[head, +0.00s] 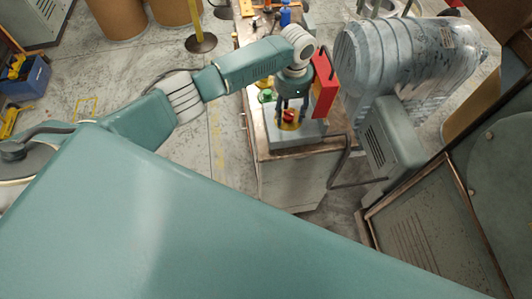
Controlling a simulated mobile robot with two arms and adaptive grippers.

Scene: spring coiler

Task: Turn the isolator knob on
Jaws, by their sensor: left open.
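The isolator knob (289,115) is red on a yellow plate and sits on top of a grey box (296,139) at the near end of the workbench. My left gripper (291,108) points down over the knob. Its dark fingers are open, one to each side of the knob in the picture. I cannot tell whether they touch it. The gripper partly covers the knob, and its on or off position is too small to read. My right gripper is not in view.
A red box (323,86) stands upright just right of my left gripper. A green button (265,95) is to its left. A large ribbed, wrapped machine (410,55) is at the right. A yellow post (200,40) stands at the left, with bare floor nearby.

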